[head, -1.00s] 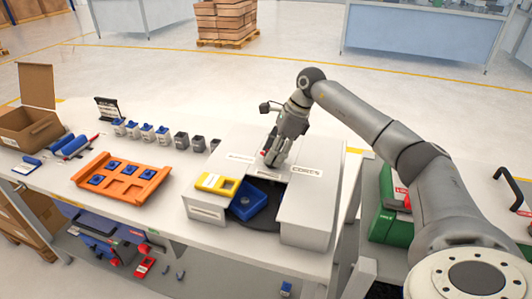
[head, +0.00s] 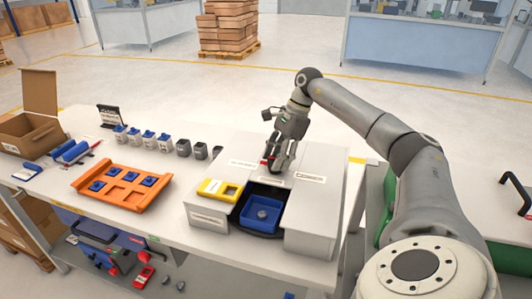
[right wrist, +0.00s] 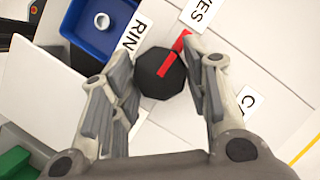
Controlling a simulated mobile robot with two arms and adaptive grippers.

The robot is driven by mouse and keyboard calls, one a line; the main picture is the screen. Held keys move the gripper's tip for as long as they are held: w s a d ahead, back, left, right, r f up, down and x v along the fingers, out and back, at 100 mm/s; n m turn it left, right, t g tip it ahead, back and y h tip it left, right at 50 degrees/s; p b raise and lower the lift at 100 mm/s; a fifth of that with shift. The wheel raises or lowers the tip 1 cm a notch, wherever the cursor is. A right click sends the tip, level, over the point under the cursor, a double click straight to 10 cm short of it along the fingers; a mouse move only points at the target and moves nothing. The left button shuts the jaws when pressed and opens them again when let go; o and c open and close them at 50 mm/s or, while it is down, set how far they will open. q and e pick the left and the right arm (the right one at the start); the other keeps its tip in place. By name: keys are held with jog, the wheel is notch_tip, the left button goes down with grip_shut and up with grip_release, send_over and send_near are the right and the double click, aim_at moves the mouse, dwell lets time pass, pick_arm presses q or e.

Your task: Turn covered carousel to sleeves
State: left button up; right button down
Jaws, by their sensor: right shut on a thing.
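The covered carousel is a pale grey box (head: 318,215) on the table, with a front opening. A blue bin (head: 262,226) sits squarely in the opening, with a small round pale part inside; the bin also shows in the right wrist view (right wrist: 72,32). On the cover is a black knob with a red pointer bar (right wrist: 160,78). The pointer is directed toward a label whose visible end reads "ES" (right wrist: 200,10). My right gripper (head: 277,165) is shut on the knob, a finger on either side. The other bins under the cover are hidden. My left gripper is out of view.
A yellow tray (head: 212,187) sits on the carousel's left front. An orange rack (head: 95,200) with blue parts lies to its left, with a row of small blue and grey cups (head: 150,138) behind. An open cardboard box (head: 25,132) stands at far left.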

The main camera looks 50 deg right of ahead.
jog(key=shift+r, duration=0.1)
dwell(0.3)
jog(key=c, duration=0.8)
grip_release()
jog(key=v, duration=1.2)
jog(key=shift+w+a, duration=0.1)
